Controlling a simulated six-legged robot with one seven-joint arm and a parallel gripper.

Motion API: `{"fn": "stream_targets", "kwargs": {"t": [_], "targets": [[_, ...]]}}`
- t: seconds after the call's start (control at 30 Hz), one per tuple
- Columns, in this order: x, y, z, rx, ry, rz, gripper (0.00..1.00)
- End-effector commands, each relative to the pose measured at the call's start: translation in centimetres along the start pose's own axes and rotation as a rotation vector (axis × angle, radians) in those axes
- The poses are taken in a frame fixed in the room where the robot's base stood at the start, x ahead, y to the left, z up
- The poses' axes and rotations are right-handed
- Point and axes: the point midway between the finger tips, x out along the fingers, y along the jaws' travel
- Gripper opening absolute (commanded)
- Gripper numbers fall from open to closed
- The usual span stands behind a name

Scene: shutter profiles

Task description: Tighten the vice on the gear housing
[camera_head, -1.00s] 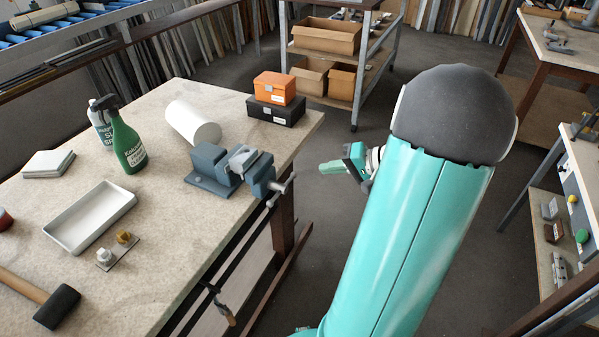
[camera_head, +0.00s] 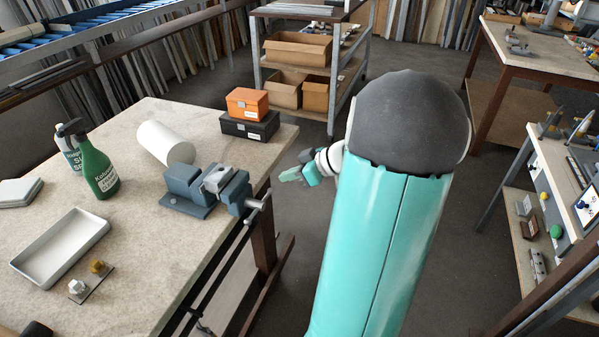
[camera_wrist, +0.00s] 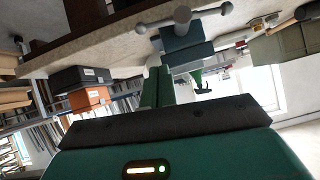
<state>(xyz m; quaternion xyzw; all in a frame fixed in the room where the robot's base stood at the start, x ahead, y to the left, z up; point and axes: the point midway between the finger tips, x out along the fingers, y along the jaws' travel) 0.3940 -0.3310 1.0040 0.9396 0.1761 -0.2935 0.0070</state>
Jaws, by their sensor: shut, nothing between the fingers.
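The blue-grey vice (camera_head: 190,190) is fixed near the right edge of the bench. A light grey piece, apparently the gear housing (camera_head: 217,179), sits between its jaws. The vice's handle bar (camera_head: 258,205) and screw stick out past the bench edge. My gripper (camera_head: 287,176) is off the bench, to the right of and a little above the handle in the head view, apart from it. In the wrist view, which looks upside down, my green fingers (camera_wrist: 158,86) are together and empty. The handle (camera_wrist: 184,15) and vice (camera_wrist: 186,42) show beyond them, near the top.
On the bench (camera_head: 150,240) are a white cylinder (camera_head: 165,143), an orange box (camera_head: 246,103) on a black box (camera_head: 250,126), a green spray bottle (camera_head: 96,168) and a white tray (camera_head: 60,248). A shelf cart (camera_head: 300,50) stands behind. Open floor lies right of the bench.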

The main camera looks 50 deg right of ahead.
Motion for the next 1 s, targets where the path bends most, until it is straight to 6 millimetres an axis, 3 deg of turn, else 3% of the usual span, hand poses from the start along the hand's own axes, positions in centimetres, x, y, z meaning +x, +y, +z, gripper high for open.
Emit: {"fn": "stream_targets", "kwargs": {"t": [0.2, 0.4, 1.0], "targets": [[4.5, 0.0, 0.0, 0.002, 0.001, -0.004, 0.00], [6.5, 0.1, 2.2, 0.005, 0.001, -0.002, 0.00], [7.1, 0.1, 2.9, 0.009, 0.001, -0.006, 0.00]]}}
